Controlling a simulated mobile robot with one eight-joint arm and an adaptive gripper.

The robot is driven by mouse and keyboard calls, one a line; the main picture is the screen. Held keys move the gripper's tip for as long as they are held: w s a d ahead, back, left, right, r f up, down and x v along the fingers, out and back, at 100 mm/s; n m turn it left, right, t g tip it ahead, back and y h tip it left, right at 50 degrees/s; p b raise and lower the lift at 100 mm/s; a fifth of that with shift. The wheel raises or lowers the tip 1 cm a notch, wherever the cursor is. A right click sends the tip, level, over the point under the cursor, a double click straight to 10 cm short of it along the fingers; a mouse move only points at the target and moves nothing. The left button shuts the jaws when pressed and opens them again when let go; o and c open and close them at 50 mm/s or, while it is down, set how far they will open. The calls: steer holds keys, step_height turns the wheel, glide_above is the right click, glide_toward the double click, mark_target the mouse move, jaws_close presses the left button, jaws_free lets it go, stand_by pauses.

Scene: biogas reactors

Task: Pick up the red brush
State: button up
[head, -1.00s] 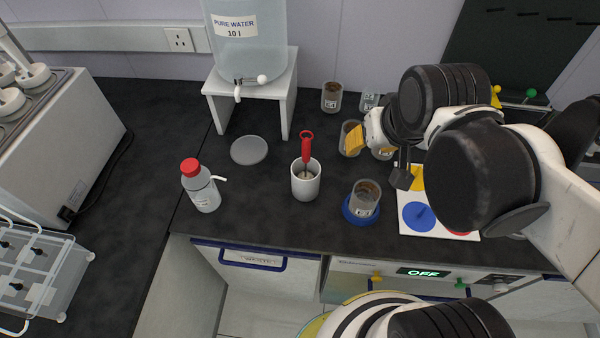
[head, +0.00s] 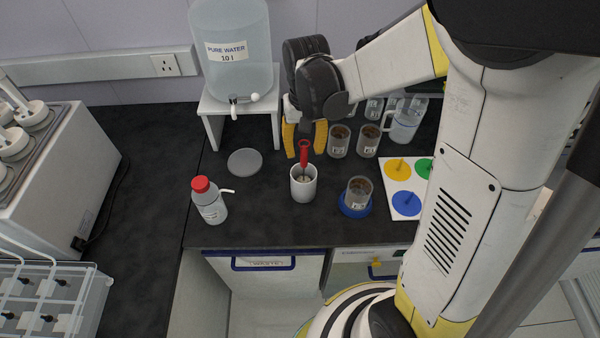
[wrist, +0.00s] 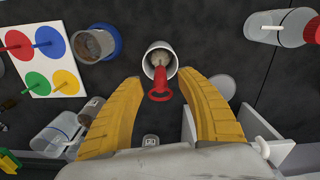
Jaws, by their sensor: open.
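The red brush (head: 304,155) stands upright in a white cup (head: 303,187) on the dark bench, its looped red handle sticking up above the rim. In the wrist view the red brush (wrist: 159,86) shows its ring end toward the camera, with the white cup (wrist: 152,52) around its lower part. My gripper (head: 305,150) has yellow fingers spread open just behind and above the handle. In the wrist view my open gripper (wrist: 168,92) has the ring end between its fingertips, with room on both sides. The brush's lower end is mostly hidden inside the cup.
A beaker of brown matter (head: 359,191) on a blue base stands right of the cup. A red-capped bottle (head: 209,203) and a grey disc (head: 245,162) are at left. Several beakers (head: 339,142) stand behind, near the water tank's white stand (head: 238,108). A coloured-disc board (head: 405,183) lies at right.

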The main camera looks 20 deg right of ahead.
mark_target(304, 161)
steer(key=f, duration=0.2)
steer(key=f+b, duration=0.1)
steer(key=f, duration=0.1)
steer(key=f+b, duration=0.1)
steer(key=f, duration=0.1)
steer(key=shift+w, duration=0.25)
jaws_close()
